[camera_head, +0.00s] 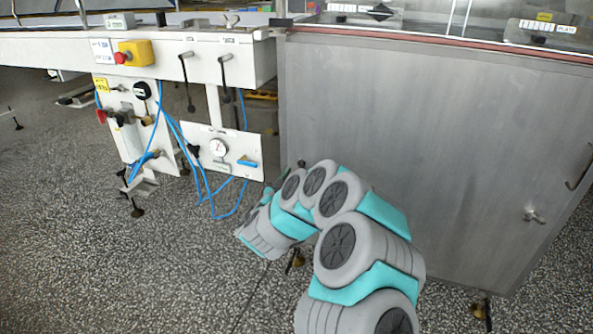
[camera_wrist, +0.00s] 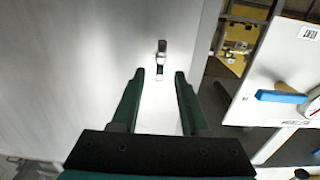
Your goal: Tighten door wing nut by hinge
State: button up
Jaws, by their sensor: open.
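The grey metal door (camera_head: 430,130) stands closed at the right in the head view. In the wrist view, a small metal wing nut (camera_wrist: 161,56) stands out from the door face (camera_wrist: 70,60), close to the door edge beside the gauge panel. My gripper (camera_wrist: 160,73) is open, with its dark green fingers pointing toward this nut. The nut shows between and just beyond the fingertips, and nothing is between the pads. In the head view, my arm hides most of the gripper and I cannot make out this nut. Another wing nut (camera_head: 535,216) sits at the door's lower right.
A gauge panel with a blue lever (camera_wrist: 282,97) is right of the door edge; the panel (camera_head: 232,152) also shows in the head view. Blue hoses (camera_head: 203,190) hang beside it. A bar handle (camera_head: 579,168) is at the door's right. Speckled floor (camera_head: 120,280) is clear at front left.

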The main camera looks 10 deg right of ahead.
aim_at(300, 166)
jog(key=shift+x, duration=1.45)
grip_shut()
